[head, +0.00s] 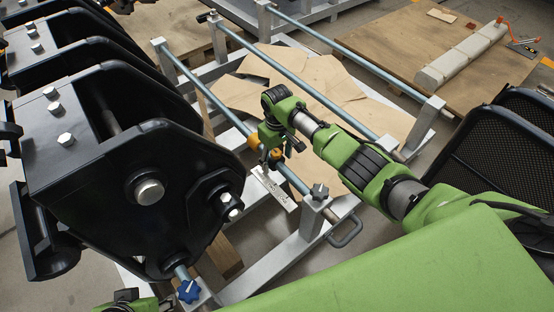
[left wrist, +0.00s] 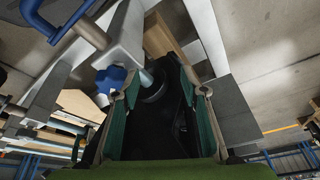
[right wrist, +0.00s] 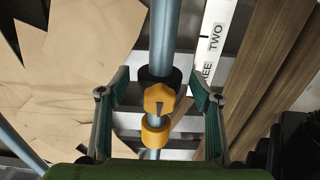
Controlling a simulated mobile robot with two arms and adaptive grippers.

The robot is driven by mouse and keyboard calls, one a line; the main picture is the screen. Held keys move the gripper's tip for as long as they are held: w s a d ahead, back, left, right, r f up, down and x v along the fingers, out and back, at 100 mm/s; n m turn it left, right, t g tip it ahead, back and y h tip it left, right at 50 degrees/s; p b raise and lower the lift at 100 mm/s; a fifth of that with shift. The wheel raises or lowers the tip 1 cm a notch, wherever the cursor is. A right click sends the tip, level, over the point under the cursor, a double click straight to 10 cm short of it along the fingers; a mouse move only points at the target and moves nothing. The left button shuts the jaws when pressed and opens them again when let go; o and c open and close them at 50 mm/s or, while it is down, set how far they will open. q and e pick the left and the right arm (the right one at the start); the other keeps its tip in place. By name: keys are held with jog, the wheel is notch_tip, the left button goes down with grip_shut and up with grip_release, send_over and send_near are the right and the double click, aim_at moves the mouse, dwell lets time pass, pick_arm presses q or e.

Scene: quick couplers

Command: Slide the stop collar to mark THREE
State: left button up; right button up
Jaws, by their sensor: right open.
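The stop collar, a black ring with an orange knob (right wrist: 159,98), sits on a blue-grey rail (right wrist: 163,35) in the right wrist view. A second orange ring (right wrist: 155,132) is beside it on the rail. A white scale strip (right wrist: 215,45) lies alongside, with "TWO" and part of "THREE" readable. My right gripper (right wrist: 160,95) is open, its fingers on either side of the collar with gaps. In the head view my right gripper (head: 272,152) partly hides the collar, above the scale strip (head: 275,188). My left gripper (left wrist: 160,92) is open and empty near a blue star knob (left wrist: 112,80).
A large black coupler (head: 140,190) stands left of the rail, close to it. The blue star knob (head: 189,291) is at its lower end. A grey handle (head: 345,232) and clamp (head: 319,192) are at the rail's near end. Cardboard (head: 300,90) lies under the frame.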

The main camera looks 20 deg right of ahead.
notch_tip(320, 180, up, 12)
jog(key=shift+f, duration=0.25)
jog(key=shift+s+f, duration=0.1)
dwell(0.5)
